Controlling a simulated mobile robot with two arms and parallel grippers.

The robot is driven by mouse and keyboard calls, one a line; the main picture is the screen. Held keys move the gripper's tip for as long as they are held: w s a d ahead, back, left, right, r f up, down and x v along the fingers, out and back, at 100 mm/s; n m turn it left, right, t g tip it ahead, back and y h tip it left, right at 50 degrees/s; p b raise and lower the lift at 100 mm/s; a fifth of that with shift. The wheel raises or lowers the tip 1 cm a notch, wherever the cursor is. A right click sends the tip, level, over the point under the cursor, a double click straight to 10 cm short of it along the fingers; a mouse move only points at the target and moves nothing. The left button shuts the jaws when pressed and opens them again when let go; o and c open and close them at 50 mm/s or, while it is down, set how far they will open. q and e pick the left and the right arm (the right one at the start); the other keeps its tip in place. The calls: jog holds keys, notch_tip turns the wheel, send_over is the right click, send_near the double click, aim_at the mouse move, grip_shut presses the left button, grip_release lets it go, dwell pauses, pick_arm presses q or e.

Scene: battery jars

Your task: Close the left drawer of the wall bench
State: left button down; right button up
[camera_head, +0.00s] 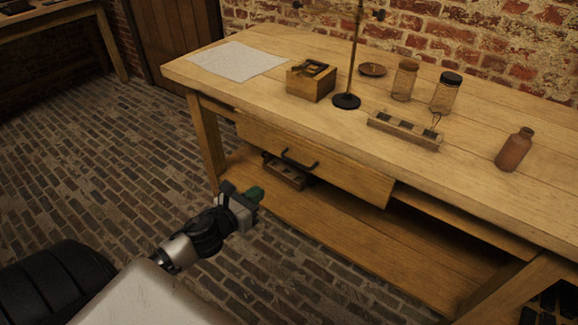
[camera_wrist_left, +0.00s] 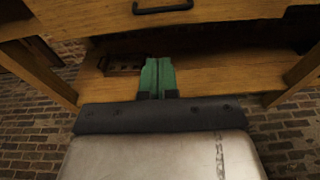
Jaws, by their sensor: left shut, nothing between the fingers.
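The wooden wall bench (camera_head: 455,160) runs along the brick wall. Its left drawer (camera_head: 345,175) has a wide wooden front with a dark bar handle (camera_head: 299,159). The drawer front appears to stand slightly forward of the bench frame; how far is hard to tell. The handle also shows at the top of the left wrist view (camera_wrist_left: 162,6). My left gripper (camera_head: 255,194) is in front of and below the handle, apart from it. Its green fingers (camera_wrist_left: 157,77) are together with nothing between them. My right gripper is not in view.
On the bench top are a paper sheet (camera_head: 238,58), a wooden box (camera_head: 311,80), a stand (camera_head: 346,101), glass jars (camera_head: 405,81) and a brown bottle (camera_head: 514,150). A small crate (camera_head: 285,174) sits on the lower shelf (camera_head: 340,235). The brick floor (camera_head: 100,150) at left is clear.

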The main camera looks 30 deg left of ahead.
pick_arm(q)
jog(key=w+d, duration=0.1)
jog(key=w, duration=1.1)
jog(key=shift+w+f, duration=0.25)
jog(key=shift+w, duration=0.1)
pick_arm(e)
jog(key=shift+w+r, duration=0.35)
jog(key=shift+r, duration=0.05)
